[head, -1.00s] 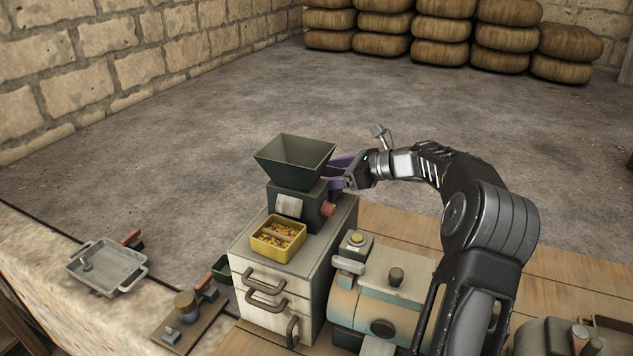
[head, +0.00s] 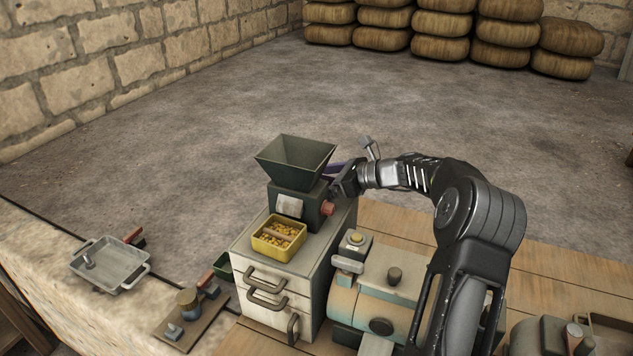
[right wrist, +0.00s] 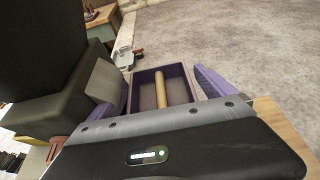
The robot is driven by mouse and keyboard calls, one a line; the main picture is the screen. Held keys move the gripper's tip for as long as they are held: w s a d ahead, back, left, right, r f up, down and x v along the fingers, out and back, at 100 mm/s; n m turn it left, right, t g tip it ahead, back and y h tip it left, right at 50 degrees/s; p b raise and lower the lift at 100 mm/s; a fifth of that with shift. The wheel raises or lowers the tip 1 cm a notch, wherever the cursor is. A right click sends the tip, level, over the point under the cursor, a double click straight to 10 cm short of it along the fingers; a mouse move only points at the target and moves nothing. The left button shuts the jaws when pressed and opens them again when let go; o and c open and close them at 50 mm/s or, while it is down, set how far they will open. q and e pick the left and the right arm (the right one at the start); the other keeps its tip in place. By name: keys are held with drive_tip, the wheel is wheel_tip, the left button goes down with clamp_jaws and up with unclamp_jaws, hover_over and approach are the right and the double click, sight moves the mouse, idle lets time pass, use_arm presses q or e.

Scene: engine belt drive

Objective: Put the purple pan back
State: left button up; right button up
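The purple pan (right wrist: 146,97) is a shallow open tray with a light wooden bar across it, and it looks empty. In the right wrist view it lies ahead of my right gripper (right wrist: 160,92), between two spread purple fingers. A gap shows by the right finger; the left finger is close to the pan's edge, and I cannot tell if it touches. In the head view only a bit of purple (head: 337,167) shows behind the dark hopper mill (head: 292,172), with my right gripper (head: 338,184) beside the mill. My left gripper is not in view.
A yellow pan (head: 268,247) of grain stands on the pale cabinet (head: 325,245) before the mill. A blue-cream engine (head: 375,295) stands right of it, under my right arm. A grey tray (head: 122,268) lies on the left ledge. Open floor lies behind.

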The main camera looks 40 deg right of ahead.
drive_tip(key=shift+a+f, duration=0.1)
drive_tip(key=shift+s+f+b, duration=0.15)
drive_tip(key=shift+f+b, duration=0.1)
drive_tip(key=shift+b, duration=0.25)
drive_tip(key=b+v, duration=0.1)
drive_tip(key=v, duration=0.5)
drive_tip(key=shift+s+r, duration=0.2)
drive_tip(key=shift+r, duration=0.05)
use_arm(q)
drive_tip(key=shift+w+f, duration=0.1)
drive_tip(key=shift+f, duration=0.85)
use_arm(e)
drive_tip(key=shift+s+d+r, duration=0.3)
drive_tip(key=shift+s+d, duration=0.1)
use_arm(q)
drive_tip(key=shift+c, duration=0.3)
